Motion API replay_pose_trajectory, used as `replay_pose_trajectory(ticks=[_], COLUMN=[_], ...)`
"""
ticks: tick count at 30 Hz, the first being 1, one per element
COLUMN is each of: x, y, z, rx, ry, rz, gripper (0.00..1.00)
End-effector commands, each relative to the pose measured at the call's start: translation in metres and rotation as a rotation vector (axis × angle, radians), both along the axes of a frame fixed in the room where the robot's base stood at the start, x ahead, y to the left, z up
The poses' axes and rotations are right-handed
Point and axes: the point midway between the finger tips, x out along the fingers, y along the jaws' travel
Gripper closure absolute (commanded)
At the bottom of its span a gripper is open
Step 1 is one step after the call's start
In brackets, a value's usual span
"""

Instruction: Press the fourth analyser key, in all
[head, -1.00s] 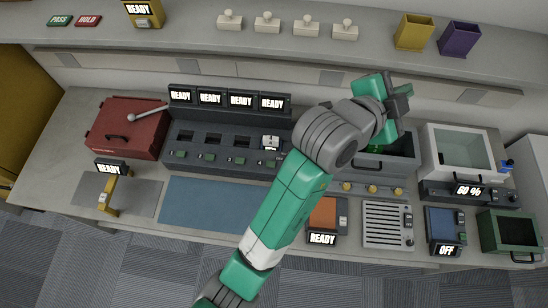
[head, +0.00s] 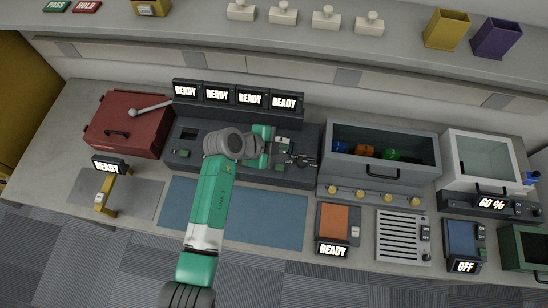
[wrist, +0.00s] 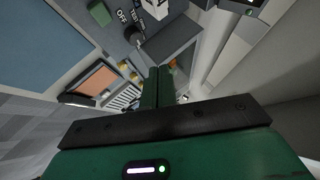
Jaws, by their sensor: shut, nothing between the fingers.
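The analyser (head: 305,127) is a long dark unit at the back of the bench with a row of READY screens; the rightmost is the fourth screen (head: 285,102). A pale object sits in the fourth bay (head: 283,141). My gripper (head: 306,161) is shut and empty, over the analyser's right end, just right of that bay. My arm covers the middle bays and keys; the first green key (head: 182,153) shows at the left. In the wrist view a green key (wrist: 100,13) lies at the top left, apart from the fingers, near a dark knob (wrist: 133,33) marked OFF and TEST.
A grey bin (head: 381,150) with coloured items stands right of the analyser, with yellow knobs in front. A red box (head: 127,124) with a lever stands left. A blue mat (head: 260,222) lies in front. A shelf with white stamp-like items runs above.

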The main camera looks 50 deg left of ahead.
Motion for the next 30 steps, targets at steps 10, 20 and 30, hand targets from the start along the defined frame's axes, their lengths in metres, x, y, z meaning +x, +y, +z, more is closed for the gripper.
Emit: replay_pose_trajectory(ticks=[10, 20, 30], x=[-0.009, -0.009, -0.009], y=[0.002, 0.002, 0.002], z=[-0.014, -0.022, -0.068], rx=[-0.007, -0.006, -0.006], ry=[0.01, 0.01, 0.011], rz=[-0.017, -0.016, -0.016], gripper=[1.0, 1.0, 1.0])
